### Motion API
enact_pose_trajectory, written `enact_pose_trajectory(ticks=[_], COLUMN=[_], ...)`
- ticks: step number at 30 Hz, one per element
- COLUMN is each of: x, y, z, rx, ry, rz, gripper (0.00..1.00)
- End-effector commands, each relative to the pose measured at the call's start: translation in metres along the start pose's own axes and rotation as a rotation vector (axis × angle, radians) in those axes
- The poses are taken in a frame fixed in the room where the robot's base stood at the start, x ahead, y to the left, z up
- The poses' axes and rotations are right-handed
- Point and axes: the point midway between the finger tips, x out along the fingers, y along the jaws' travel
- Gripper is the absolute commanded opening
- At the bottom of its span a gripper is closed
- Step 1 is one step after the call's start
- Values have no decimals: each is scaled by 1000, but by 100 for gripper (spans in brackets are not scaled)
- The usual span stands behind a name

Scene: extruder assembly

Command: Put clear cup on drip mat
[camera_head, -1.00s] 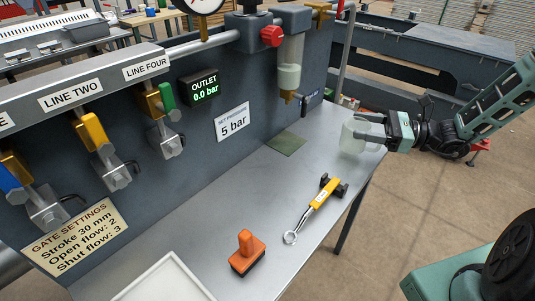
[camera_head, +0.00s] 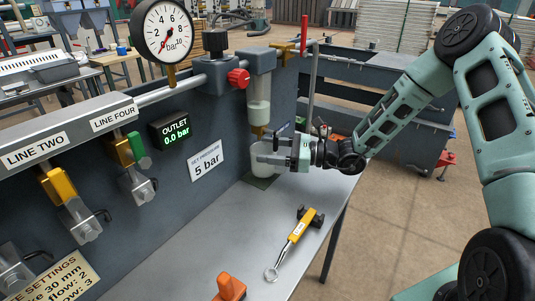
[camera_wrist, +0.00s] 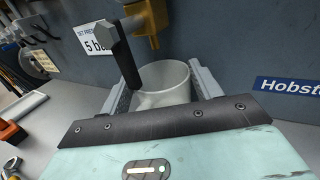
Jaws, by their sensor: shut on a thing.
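The clear cup (camera_head: 263,165) is upright between the fingers of my gripper (camera_head: 270,158), which is shut on it. In the wrist view the cup (camera_wrist: 162,84) shows its open rim between the two fingers of my gripper (camera_wrist: 162,92). The drip mat (camera_head: 258,182) is a dark green square on the bench, directly below the cup and partly hidden by it. I cannot tell whether the cup's base touches the mat.
A brass outlet (camera_head: 258,131) hangs from the filter bowl just above the cup; in the wrist view a dark lever (camera_wrist: 122,58) is close to the rim. A yellow-handled tool (camera_head: 298,232) and an orange-handled tool (camera_head: 229,287) lie nearer on the bench. The wall panel stands close behind.

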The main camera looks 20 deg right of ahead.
Motion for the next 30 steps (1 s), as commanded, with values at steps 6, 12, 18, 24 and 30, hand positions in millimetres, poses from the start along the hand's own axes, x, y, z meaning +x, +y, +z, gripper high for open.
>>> enact_pose_trajectory(ticks=[6,12,18,24,30], x=[8,8,8,8,4], y=[0,0,0,0,0], z=[-15,-15,-18,-18,-15], rx=[0,0,-1,-1,0], ry=[0,0,0,0,1], rz=[-1,0,0,0,-2], gripper=[40,40,83,85,85])
